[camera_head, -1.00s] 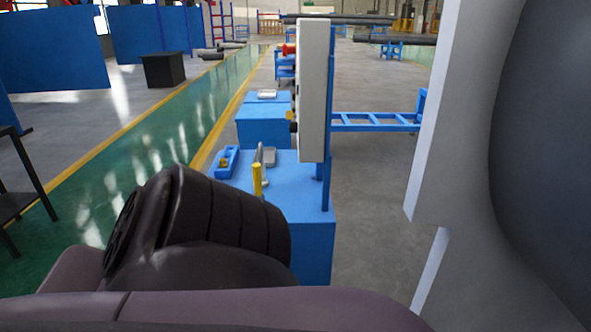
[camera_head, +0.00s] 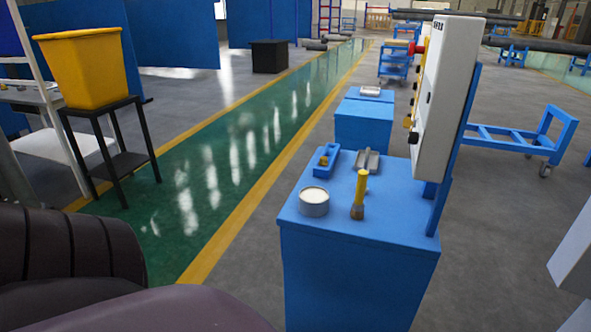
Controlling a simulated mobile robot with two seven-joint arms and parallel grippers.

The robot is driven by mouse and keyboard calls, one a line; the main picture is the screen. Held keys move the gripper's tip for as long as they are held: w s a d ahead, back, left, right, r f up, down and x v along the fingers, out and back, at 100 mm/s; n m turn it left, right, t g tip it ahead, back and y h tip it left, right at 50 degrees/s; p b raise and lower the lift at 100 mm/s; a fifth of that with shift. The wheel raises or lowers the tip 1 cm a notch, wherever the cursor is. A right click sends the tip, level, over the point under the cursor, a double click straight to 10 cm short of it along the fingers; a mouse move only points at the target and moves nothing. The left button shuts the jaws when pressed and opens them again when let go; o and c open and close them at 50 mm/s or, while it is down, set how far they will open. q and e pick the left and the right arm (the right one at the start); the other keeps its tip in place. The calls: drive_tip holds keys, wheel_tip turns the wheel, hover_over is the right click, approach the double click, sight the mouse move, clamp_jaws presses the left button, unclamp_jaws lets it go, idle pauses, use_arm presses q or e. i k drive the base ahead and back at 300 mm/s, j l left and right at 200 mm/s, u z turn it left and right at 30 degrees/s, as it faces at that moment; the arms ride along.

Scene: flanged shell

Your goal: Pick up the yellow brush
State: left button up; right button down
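The yellow brush (camera_head: 360,190) stands on the blue cabinet top (camera_head: 400,226), right of its middle. Its yellow handle points up and its darker brown end is down near the surface. It is apart from the round tin beside it. Neither of my grippers shows in the head view. Only dark parts of my own arm fill the lower left corner, well away from the brush.
A round grey tin (camera_head: 314,203), a blue tray (camera_head: 323,160) and a grey metal part (camera_head: 368,160) share the cabinet top. A white control box (camera_head: 449,95) rises on its right. A yellow bin (camera_head: 87,68) stands on a black stand at the left. The green floor lane is clear.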

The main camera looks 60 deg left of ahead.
sight(357, 212)
drive_tip(key=u, duration=1.25)
drive_tip(key=j+z, duration=0.25)
drive_tip(key=j, duration=0.85)
drive_tip(key=i, duration=0.1)
